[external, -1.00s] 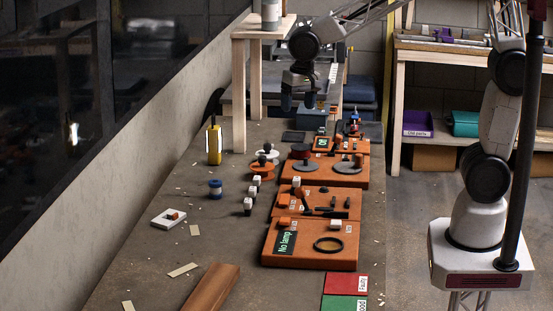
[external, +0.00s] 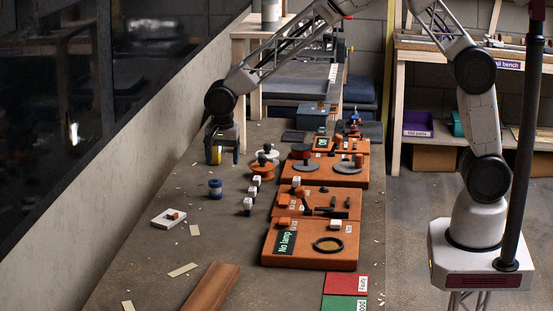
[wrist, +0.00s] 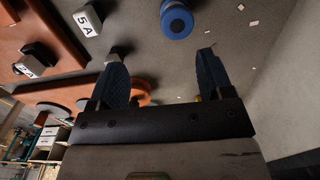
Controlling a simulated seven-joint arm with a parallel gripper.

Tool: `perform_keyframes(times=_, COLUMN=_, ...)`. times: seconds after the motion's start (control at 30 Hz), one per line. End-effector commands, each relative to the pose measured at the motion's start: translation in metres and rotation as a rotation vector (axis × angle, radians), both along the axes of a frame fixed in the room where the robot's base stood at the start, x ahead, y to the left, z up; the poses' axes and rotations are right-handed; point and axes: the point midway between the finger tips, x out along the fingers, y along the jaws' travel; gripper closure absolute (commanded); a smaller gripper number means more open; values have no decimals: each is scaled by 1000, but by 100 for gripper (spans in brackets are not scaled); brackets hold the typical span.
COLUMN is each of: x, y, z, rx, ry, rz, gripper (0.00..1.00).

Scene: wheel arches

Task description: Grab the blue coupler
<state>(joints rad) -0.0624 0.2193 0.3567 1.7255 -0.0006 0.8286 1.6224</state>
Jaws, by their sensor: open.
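The blue coupler (external: 215,188) is a short dark-blue spool standing on the grey bench, left of the orange boards. In the wrist view the coupler (wrist: 176,19) shows at the top edge, ahead of and between the fingertips, apart from them. My gripper (external: 224,157) hangs above the bench behind the coupler in the external view, fingers pointing down. In the wrist view my gripper (wrist: 162,60) has its two blue-grey fingers spread wide, with nothing held between them.
A yellow cylinder (external: 213,157) stands close by my gripper, partly hidden. White-topped blocks (external: 248,204) and an orange flanged piece (external: 262,172) stand right of the coupler. A white tray (external: 160,221) lies in front left. Bench around the coupler is mostly clear, with scattered scraps.

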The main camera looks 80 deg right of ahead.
Motion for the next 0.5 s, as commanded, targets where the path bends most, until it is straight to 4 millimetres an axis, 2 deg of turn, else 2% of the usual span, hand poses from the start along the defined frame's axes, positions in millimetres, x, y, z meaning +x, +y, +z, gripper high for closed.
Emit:
perform_keyframes(times=0.03, x=6, y=1, z=-9, rx=0, ry=5, rz=-21, gripper=27)
perform_keyframes(times=0.2, x=18, y=4, z=-24, rx=0, ry=11, rz=-71, gripper=27)
perform_keyframes(times=0.5, x=21, y=5, z=-27, rx=0, ry=11, rz=-82, gripper=27)
